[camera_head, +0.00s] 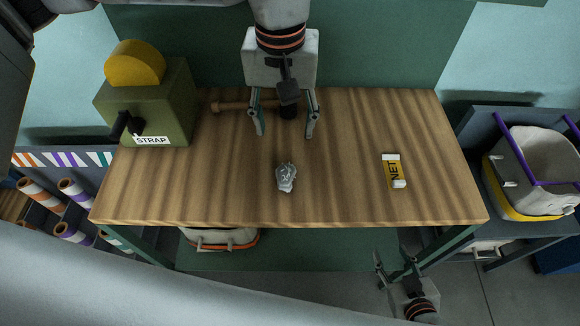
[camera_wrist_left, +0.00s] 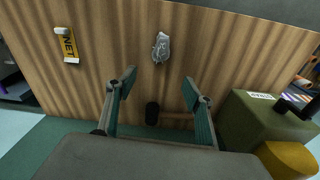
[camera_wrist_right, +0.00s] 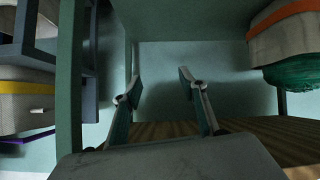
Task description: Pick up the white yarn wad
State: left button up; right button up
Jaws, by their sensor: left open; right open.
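The white yarn wad (camera_head: 286,178) is a small, crumpled, greyish-white lump on the wooden table, near the middle toward the front edge. It also shows in the left wrist view (camera_wrist_left: 161,47), beyond the fingertips. My left gripper (camera_head: 285,134) is open and empty above the table, behind the wad in the head view, with its fingers pointing toward the wad. Its two fingers show spread apart in the left wrist view (camera_wrist_left: 158,79). My right gripper (camera_head: 391,253) is open and empty, low in front of the table's front edge. Its fingers are apart in the right wrist view (camera_wrist_right: 160,77).
A wooden-handled tool (camera_head: 230,106) with a dark head lies behind the left gripper. A green STRAP box (camera_head: 172,112) stands at the table's back left. A yellow NET item (camera_head: 391,171) lies right of the wad. The table around the wad is clear.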

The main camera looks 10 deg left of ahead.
pick_arm(q)
jog(key=b, duration=0.3)
send_over(286, 173)
jog(key=shift+g, duration=0.3)
jog(key=f, duration=0.6)
jog(key=shift+w+a+f, duration=0.1)
jog(key=shift+w+f, duration=0.1)
jog(key=shift+f, duration=0.1)
jog(key=shift+w+f, duration=0.1)
jog(key=shift+f, duration=0.25)
jog(key=shift+s+f, duration=0.2)
jog(key=shift+f, duration=0.35)
jog(key=shift+f+b, duration=0.3)
jog(key=shift+f, duration=0.5)
notch_tip(286, 173, down, 5)
jog(key=shift+r, duration=0.15)
jog(key=shift+c, duration=0.7)
jog(key=c, duration=0.7)
pick_arm(e)
jog(key=f, duration=0.1)
jog(key=s+f, duration=0.1)
jog(key=f, duration=0.3)
jog(key=shift+s+d+f, duration=0.15)
jog(key=shift+s+d, duration=0.05)
jog(key=shift+s, duration=0.15)
